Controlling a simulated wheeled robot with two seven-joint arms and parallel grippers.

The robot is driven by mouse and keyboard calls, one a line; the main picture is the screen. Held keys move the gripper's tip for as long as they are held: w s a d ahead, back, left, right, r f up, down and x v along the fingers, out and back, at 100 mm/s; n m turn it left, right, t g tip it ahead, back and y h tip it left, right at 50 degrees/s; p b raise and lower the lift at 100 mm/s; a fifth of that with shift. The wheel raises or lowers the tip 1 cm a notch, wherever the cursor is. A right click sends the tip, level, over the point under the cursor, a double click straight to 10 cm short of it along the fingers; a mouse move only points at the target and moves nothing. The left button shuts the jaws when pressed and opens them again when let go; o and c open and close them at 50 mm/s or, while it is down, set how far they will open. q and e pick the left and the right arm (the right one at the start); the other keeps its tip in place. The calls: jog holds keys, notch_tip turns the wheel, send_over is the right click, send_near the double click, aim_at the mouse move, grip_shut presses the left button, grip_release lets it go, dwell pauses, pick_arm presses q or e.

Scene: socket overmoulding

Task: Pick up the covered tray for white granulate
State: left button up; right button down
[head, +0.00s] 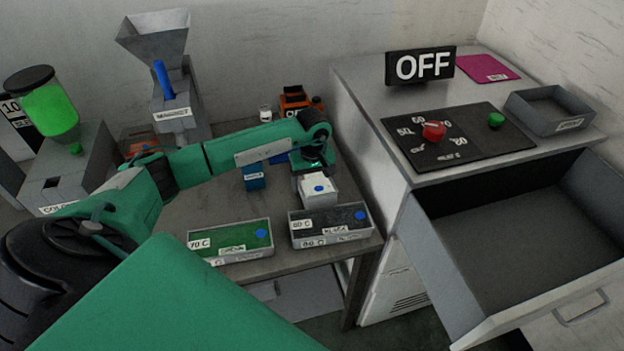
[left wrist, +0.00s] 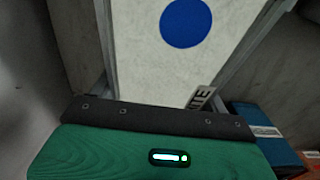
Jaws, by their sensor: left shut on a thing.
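The white tray (head: 320,190) with a blue dot on its pale top is behind the black tray on the workbench. In the left wrist view, its pale top (left wrist: 140,60) fills the middle, with grey rims at the sides and a label of which only the end shows. My left gripper (head: 313,172) is above the tray's far end and shut on it. The fingertips are partly hidden. I cannot tell whether the tray rests on the bench or hangs just above it. My right gripper is not in view.
A green tray (head: 216,257) and a black tray (head: 330,238) stand at the bench's front edge. A blue box (head: 254,177) is left of the white tray. An open drawer (head: 540,250) juts out at right. A hopper machine (head: 172,90) stands at the back.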

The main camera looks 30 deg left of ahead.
aim_at(316, 174)
pick_arm(q)
jog(key=shift+r, duration=0.2)
